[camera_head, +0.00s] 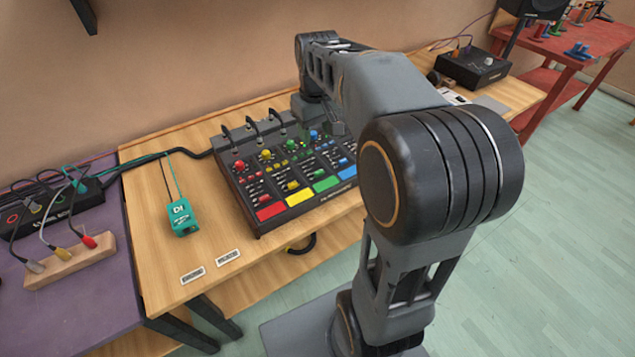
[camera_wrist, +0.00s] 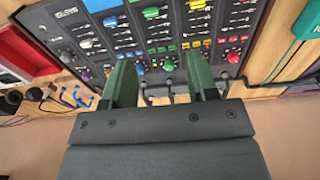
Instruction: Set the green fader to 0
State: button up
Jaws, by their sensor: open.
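The mixer (camera_head: 290,165) is a dark console on the wooden bench, with red, yellow, green and blue channels. Its green channel has a green knob (camera_head: 290,144) near the back and a wide green pad (camera_head: 326,183) at the front. The small green fader cap (camera_head: 320,173) seems to sit just behind that pad, but its scale is too small to read. In the wrist view, my gripper (camera_wrist: 158,61) is open and empty above the back part of the mixer. A green cap (camera_wrist: 150,13) lies beyond its fingertips. My arm hides part of the mixer's right side in the head view.
Black cables arch from the mixer's back edge (camera_head: 252,128). A teal DI box (camera_head: 182,217) stands on the bench to the left. A purple table (camera_head: 85,310) at far left holds a cable block (camera_head: 70,262). A black box (camera_head: 473,68) stands to the right.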

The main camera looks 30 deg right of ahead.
aim_at(319, 171)
jog(key=shift+g, duration=0.4)
jog(key=w+f+b, duration=0.1)
jog(key=f, duration=0.4)
jog(key=d+f+b, duration=0.1)
jog(key=f, duration=0.5)
jog(key=w+d+f+b, duration=0.1)
jog(key=f, duration=0.4)
jog(key=shift+w+f, duration=0.25)
jog(key=shift+w, duration=0.05)
grip_shut()
